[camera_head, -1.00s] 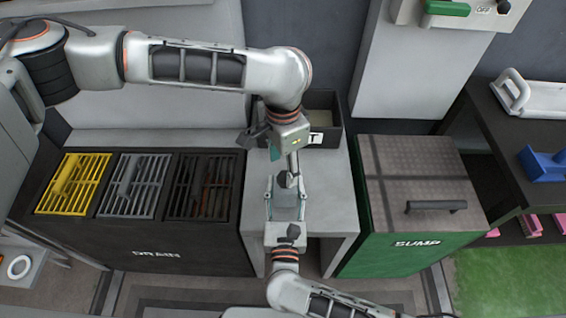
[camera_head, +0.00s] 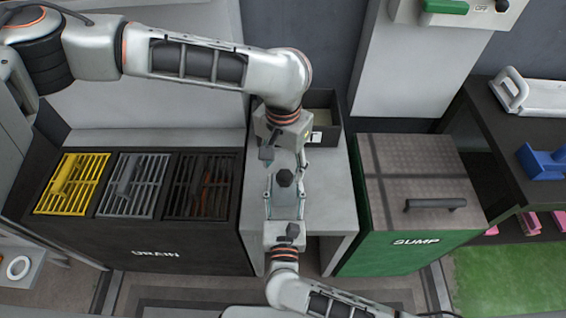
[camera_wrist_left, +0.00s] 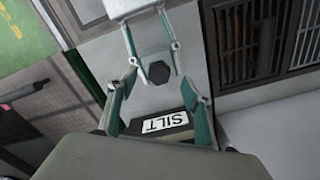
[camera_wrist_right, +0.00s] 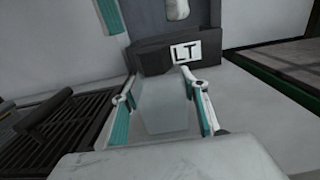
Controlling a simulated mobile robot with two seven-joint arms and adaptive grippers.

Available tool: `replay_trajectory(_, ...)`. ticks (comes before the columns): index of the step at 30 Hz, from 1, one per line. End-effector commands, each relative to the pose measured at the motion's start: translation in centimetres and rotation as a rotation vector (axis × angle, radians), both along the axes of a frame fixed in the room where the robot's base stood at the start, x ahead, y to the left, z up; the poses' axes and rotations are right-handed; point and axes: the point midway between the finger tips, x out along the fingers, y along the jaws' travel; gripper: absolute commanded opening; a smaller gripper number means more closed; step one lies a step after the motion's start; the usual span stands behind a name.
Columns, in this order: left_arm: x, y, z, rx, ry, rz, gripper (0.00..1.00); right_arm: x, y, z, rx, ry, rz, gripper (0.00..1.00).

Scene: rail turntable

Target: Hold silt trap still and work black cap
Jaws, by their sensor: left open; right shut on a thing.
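The black cap (camera_head: 284,178) is a dark hexagon on top of the pale grey silt trap (camera_head: 285,207), which stands on the grey bench. The cap also shows in the left wrist view (camera_wrist_left: 158,72) and the right wrist view (camera_wrist_right: 155,62). My right gripper (camera_head: 285,196) is shut on the trap from the near side, one finger on each flank. In the right wrist view the trap (camera_wrist_right: 168,105) sits between its teal pads. My left gripper (camera_wrist_left: 158,108) is open and empty above the bench, just behind the cap, and apart from it.
A dark bin labelled SILT (camera_wrist_left: 170,124) stands at the bench's back. Left is the DRAIN unit (camera_head: 150,255) with yellow, grey and dark grates. Right is the green SUMP box (camera_head: 405,250) with a handled lid. A dark shelf (camera_head: 490,150) holds a blue tool.

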Motion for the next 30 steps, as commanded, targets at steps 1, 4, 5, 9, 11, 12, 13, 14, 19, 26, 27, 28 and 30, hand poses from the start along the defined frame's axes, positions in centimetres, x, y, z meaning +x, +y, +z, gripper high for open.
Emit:
replay_trajectory(1, 0.0, 0.0, -0.3, 0.001, 0.001, 0.0, 0.5, 0.0, 0.0, 0.1, 0.0, -0.002, 0.0, 0.05)
replay_trajectory(4, -0.1, 0.0, -0.7, 0.0, 0.001, 0.0, 0.5, 0.0, 0.0, 0.1, 0.0, -0.002, 0.0, 0.05)
replay_trajectory(5, 0.0, 0.0, -0.9, 0.0, 0.001, 0.0, 0.5, 0.0, 0.0, 0.1, 0.0, -0.002, 0.0, 0.05)
replay_trajectory(9, 0.0, 0.0, -1.7, 0.0, 0.001, 0.0, 0.5, 0.0, 0.0, 0.1, 0.0, -0.002, 0.0, 0.05)
replay_trajectory(11, -0.1, 0.0, -2.0, 0.0, 0.001, 0.0, 0.5, 0.0, 0.0, 0.1, 0.0, -0.002, 0.0, 0.05)
replay_trajectory(12, -0.1, 0.0, -2.2, 0.001, 0.001, 0.0, 0.5, 0.0, 0.0, 0.1, 0.0, -0.002, 0.0, 0.05)
replay_trajectory(13, -0.1, -0.1, -2.4, 0.001, 0.001, 0.0, 0.5, 0.0, 0.0, 0.1, 0.0, -0.002, 0.0, 0.05)
replay_trajectory(14, -0.1, -0.1, -2.5, 0.001, 0.001, 0.0, 0.5, 0.0, 0.0, 0.1, 0.0, -0.002, 0.0, 0.05)
replay_trajectory(19, -0.1, -0.1, -3.5, 0.001, 0.001, -0.001, 0.5, 0.0, 0.0, 0.1, 0.0, -0.002, 0.0, 0.05)
replay_trajectory(26, -0.1, -0.1, -3.8, 0.0, 0.0, -0.001, 0.5, 0.0, 0.0, 0.1, 0.0, -0.002, 0.0, 0.05)
replay_trajectory(27, -0.1, -0.1, -3.8, 0.0, 0.0, -0.001, 0.5, 0.0, 0.0, 0.1, 0.0, -0.002, 0.0, 0.05)
replay_trajectory(28, -0.1, -0.1, -3.8, 0.0, 0.0, -0.001, 0.5, 0.0, 0.0, 0.1, 0.0, -0.002, 0.0, 0.05)
replay_trajectory(30, -0.1, -0.1, -3.8, 0.0, 0.0, -0.001, 0.34, 0.0, 0.0, 0.1, 0.001, -0.002, 0.0, 0.05)
